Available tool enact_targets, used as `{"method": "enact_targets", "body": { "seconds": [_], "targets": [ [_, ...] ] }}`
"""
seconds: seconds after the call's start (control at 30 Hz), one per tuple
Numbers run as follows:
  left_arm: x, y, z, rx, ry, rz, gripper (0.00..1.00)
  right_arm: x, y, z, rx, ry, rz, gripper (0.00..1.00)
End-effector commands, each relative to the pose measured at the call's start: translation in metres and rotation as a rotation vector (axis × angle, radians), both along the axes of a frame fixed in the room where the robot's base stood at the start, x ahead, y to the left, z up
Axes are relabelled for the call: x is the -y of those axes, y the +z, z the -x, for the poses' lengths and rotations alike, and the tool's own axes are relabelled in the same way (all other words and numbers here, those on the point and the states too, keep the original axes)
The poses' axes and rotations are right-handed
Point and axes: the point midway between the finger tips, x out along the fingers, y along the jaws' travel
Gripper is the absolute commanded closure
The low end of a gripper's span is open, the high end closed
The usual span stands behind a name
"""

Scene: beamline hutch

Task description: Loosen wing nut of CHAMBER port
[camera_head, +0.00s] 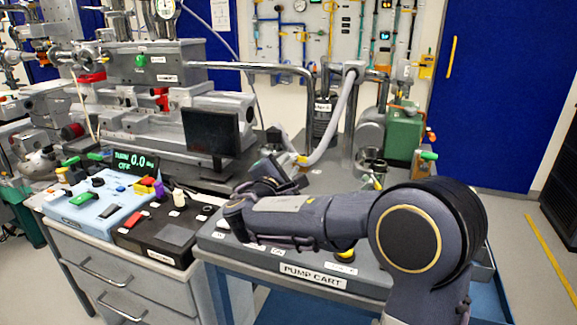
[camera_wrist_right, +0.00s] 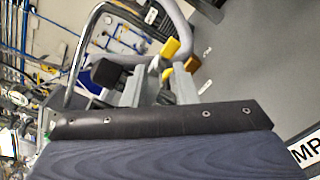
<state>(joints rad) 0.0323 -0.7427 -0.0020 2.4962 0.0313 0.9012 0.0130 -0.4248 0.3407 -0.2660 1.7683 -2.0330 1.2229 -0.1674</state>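A yellow wing nut (camera_head: 301,160) shows at the near end of a pale curved hose (camera_head: 343,115) above the pump cart (camera_head: 315,278). In the right wrist view a yellow part (camera_wrist_right: 170,47), seemingly this wing nut, stands just beyond my right gripper's fingers (camera_wrist_right: 158,86). In the head view my right gripper (camera_head: 277,170) reaches in from the right, close below and left of the wing nut. Its fingertips are dark and partly hidden, so I cannot tell whether they touch it or how wide they are. No CHAMBER label is readable. My left gripper is not in view.
A blue control box (camera_head: 92,208) and a black box (camera_head: 150,235) stand on the drawer bench at left. A black monitor (camera_head: 210,132) stands behind. A green pump unit (camera_head: 404,133) is at the cart's back right. Open floor lies at the far right.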

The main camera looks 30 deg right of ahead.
Motion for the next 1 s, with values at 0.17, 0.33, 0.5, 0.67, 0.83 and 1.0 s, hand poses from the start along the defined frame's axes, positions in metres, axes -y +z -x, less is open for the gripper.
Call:
{"method": "enact_targets", "body": {
  "seconds": [0.17, 0.33, 0.5, 0.67, 0.83, 1.0],
  "targets": [
    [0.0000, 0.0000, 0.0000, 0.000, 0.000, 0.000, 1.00, 0.0052, 0.0000, -0.0041, 0.000, 0.000, 0.000, 0.75],
    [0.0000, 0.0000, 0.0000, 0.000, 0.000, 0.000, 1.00, 0.0050, -0.0001, -0.0039, 0.000, 0.000, 0.000, 0.75],
    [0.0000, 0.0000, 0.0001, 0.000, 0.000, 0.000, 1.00, 0.0049, 0.0000, -0.0039, 0.001, 0.000, -0.001, 0.95],
    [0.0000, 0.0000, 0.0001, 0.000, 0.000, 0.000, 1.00, 0.0048, -0.0001, -0.0037, 0.001, 0.000, -0.001, 1.00],
    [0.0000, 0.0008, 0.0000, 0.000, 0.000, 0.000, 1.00, 0.0047, 0.0003, -0.0037, -0.004, 0.001, 0.003, 1.00],
    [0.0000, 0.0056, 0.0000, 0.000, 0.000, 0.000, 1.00, 0.0047, 0.0016, -0.0038, -0.035, 0.001, 0.028, 1.00]
  ]
}}
